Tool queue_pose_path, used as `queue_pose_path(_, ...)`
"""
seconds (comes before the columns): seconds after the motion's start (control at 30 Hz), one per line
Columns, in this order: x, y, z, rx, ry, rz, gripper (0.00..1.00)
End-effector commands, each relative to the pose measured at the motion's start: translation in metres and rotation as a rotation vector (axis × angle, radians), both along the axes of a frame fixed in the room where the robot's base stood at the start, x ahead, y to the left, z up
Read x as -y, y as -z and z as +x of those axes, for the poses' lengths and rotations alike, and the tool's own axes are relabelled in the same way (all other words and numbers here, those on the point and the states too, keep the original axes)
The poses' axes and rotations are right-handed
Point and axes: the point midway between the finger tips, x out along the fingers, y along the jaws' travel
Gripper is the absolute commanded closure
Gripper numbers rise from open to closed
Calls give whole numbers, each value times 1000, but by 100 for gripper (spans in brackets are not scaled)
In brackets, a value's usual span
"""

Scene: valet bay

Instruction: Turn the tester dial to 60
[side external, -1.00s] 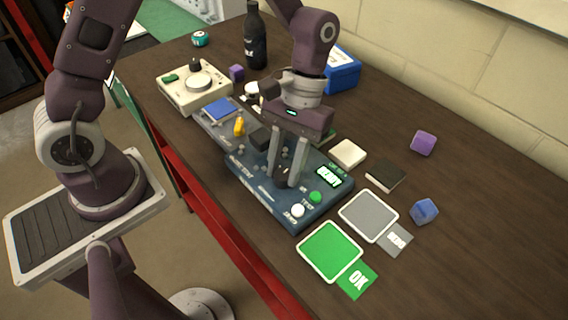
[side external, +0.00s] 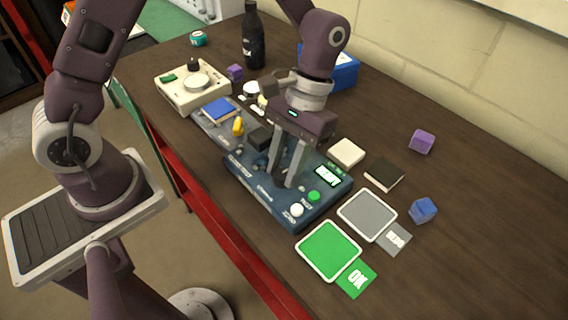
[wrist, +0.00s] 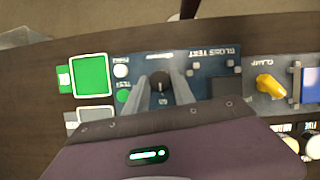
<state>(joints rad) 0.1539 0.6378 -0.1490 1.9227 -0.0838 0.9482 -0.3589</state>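The blue gloss tester (side external: 262,205) lies on the dark table with a small lit screen (side external: 327,176). Its dark round dial (wrist: 159,81) shows in the wrist view, with a number printed by it too small to read surely. My gripper (side external: 281,184) points down over the tester. In the wrist view my fingertips (wrist: 161,84) stand on either side of the dial; whether they press on it I cannot tell. In the side view the fingers largely hide the dial. A white button (side external: 296,210) and a green TEST button (side external: 314,196) sit near the dial.
A yellow clamp (side external: 238,127) and blue pad (side external: 218,110) are left of the dial in the side view. A green OK tray (side external: 329,250), grey tray (side external: 367,215), blue cube (side external: 423,210) and purple cube (side external: 421,141) lie right. A black bottle (side external: 254,40) stands behind.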

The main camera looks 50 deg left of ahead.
Motion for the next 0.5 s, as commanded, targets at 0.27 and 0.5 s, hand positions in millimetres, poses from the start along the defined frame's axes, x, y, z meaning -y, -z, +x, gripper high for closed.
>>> queue_pose_path(0.27,0,0,0,0,-1,-1,49)
queue_pose_path(0.5,-1,-16,8,6,-2,-2,49)
